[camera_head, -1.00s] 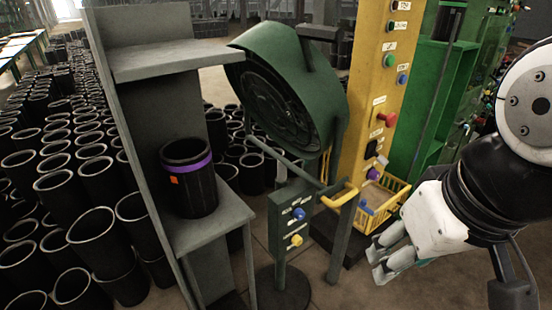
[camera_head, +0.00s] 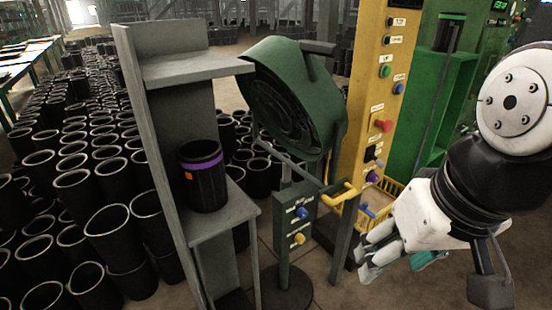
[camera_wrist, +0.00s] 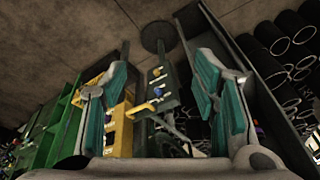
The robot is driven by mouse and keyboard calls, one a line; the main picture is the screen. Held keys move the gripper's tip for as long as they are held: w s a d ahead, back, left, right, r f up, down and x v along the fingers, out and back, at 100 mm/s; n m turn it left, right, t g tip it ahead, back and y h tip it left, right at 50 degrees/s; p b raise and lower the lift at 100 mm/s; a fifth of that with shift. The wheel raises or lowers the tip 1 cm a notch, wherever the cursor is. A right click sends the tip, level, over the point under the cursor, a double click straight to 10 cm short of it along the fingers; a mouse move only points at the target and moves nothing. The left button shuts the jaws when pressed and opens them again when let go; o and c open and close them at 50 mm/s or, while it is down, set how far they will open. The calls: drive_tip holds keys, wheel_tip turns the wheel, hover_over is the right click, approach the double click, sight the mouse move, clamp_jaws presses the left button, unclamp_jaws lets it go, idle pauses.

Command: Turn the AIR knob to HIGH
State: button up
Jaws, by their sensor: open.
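A small dark green control box (camera_head: 285,219) stands on a post and carries a blue knob (camera_head: 302,213) above a yellow knob (camera_head: 299,239), each by a small label. The labels are too small to read, so I cannot tell which knob is AIR or where it points. My gripper (camera_head: 371,256) is at the right of the box, apart from it. In the wrist view my gripper (camera_wrist: 160,88) has its teal-padded fingers spread with nothing held. The blue knob (camera_wrist: 158,90) and yellow knob (camera_wrist: 157,72) show between them, farther away.
A yellow handle (camera_head: 335,196) sticks out right of the box. A yellow column (camera_head: 362,110) with buttons and a yellow basket (camera_head: 390,190) stand behind. A grey shelf (camera_head: 225,214) holding a black sleeve (camera_head: 205,185) is at left. A round green machine (camera_head: 290,100) is above.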

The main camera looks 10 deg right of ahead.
drive_tip(key=w+a+f+m+g+y+b, duration=0.1)
drive_tip(key=w+a+f+m+y+b, duration=0.25)
drive_tip(key=w+f, duration=0.35)
drive_tip(key=w+a+f+m+y+b, duration=0.2)
drive_tip(key=w+f+m+y+b, duration=0.2)
drive_tip(key=w+f, duration=0.25)
drive_tip(key=w+a+f+m+g+y+b, duration=0.1)
drive_tip(key=w+a+f+m+y+b, duration=0.25)
drive_tip(key=w+f, duration=0.35)
drive_tip(key=m+t+h+b, duration=0.3)
drive_tip(key=m+t+b, duration=1)
drive_tip(key=m, duration=0.5)
approach(305, 216)
drive_tip(key=shift+t, duration=0.6)
drive_tip(key=x, duration=0.6)
drive_tip(key=f+p+x, duration=0.1)
drive_tip(key=x, duration=0.3)
drive_tip(key=shift+s+a, duration=0.1)
drive_tip(key=shift+a, duration=0.1)
drive_tip(key=c, duration=1.2)
